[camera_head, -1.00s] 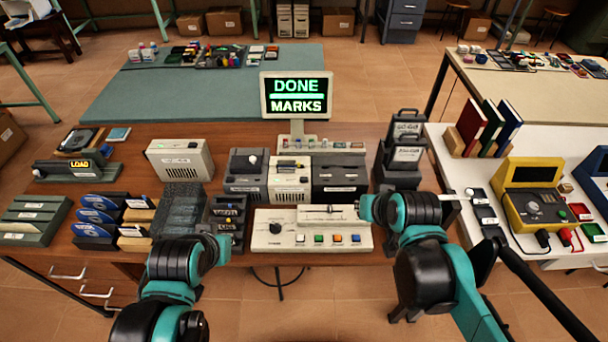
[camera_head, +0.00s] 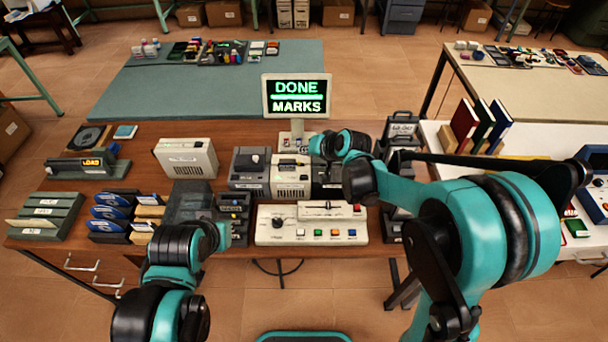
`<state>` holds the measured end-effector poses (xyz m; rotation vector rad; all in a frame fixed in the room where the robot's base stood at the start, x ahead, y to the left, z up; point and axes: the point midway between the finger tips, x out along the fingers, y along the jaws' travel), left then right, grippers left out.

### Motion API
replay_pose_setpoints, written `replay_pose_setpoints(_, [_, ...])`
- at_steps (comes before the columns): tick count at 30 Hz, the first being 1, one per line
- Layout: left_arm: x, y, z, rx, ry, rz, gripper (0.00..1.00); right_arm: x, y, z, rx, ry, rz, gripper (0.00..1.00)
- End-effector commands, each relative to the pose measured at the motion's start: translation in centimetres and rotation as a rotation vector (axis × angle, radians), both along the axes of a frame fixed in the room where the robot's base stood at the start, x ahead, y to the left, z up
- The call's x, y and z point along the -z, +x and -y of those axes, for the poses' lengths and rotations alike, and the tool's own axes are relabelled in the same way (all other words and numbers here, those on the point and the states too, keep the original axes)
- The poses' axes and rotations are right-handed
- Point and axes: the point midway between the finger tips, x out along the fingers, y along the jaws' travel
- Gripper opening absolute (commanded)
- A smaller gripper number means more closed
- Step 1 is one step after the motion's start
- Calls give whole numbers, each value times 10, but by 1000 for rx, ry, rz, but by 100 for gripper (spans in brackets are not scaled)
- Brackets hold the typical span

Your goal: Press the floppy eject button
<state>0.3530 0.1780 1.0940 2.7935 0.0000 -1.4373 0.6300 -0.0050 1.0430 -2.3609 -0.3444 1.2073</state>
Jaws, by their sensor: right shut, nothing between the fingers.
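A row of three drive-like units stands below the monitor (camera_head: 297,97): a dark grey one (camera_head: 250,180), a beige one (camera_head: 291,188) and a black one at the right, mostly covered by my right arm. The eject button is too small to pick out, and I cannot tell for sure which unit is the floppy drive. My right gripper (camera_head: 305,148) is shut and empty, above the back of these units near the monitor's foot; contact cannot be told. My left arm ends at front left by a dark rack (camera_head: 234,214); its gripper (camera_head: 218,232) is hard to make out.
A cream panel (camera_head: 270,210) with a knob and coloured buttons lies in front of the units. The monitor reads "DONE MARKS". Bare wood shows at far left.

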Motion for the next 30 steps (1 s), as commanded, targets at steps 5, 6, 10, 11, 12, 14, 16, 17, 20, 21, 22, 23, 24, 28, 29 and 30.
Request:
replay_pose_setpoints(5, [0, 0, 0, 0, 0, 0, 0, 0, 0, 0, 0, 0, 0, 0])
replay_pose_setpoints(6, [0, 0, 0, 0, 0, 0, 0, 0, 0, 0, 0, 0, 0, 0])
replay_pose_setpoints(10, [2, 0, 0, 0, 0, 0, 0, 2, 0, 0, -1, -1, 0, 0])
replay_pose_setpoints(11, [3, 0, 0, 0, 0, 0, 0, 3, 0, 0, -1, -1, 0, 0])
replay_pose_setpoints(12, [4, 0, 0, 0, 0, 0, 0, 5, 0, 0, 0, -1, 0, 0])
replay_pose_setpoints(14, [7, 0, 0, 0, 0, 0, 0, 9, 0, 0, 0, -1, 0, 0])
replay_pose_setpoints(16, [12, 0, 0, 0, 0, 0, 0, 15, 0, 0, 0, -1, 0, 0])
replay_pose_setpoints(17, [14, 0, 0, 0, 0, 0, 0, 18, -1, 0, 0, -1, 0, 0])
replay_pose_setpoints(20, [24, 0, 0, 0, 0, 0, 0, 31, 0, 0, 0, -1, 0, 0])
replay_pose_setpoints(21, [28, 0, 0, 0, 0, 0, 0, 36, 0, 0, 0, -1, 0, 0])
replay_pose_setpoints(22, [31, 0, 0, 0, 0, 0, 0, 41, 0, 0, 0, -1, 0, 0])
replay_pose_setpoints(23, [35, 0, 0, 0, 0, 0, 0, 45, 0, 0, 0, -1, 0, 0])
replay_pose_setpoints(24, [39, 0, 0, 0, 0, 0, 0, 51, 0, 0, 0, -1, 0, 0])
replay_pose_setpoints(28, [54, 0, 0, 0, 0, 0, 0, 70, -1, 0, 0, -1, 0, 0])
replay_pose_setpoints(29, [57, 0, 0, 0, 0, 0, 0, 74, -1, 0, 0, -1, 0, 0])
replay_pose_setpoints(30, [61, 0, 0, 0, 0, 0, 0, 79, -1, 0, 0, -1, 0, 0])
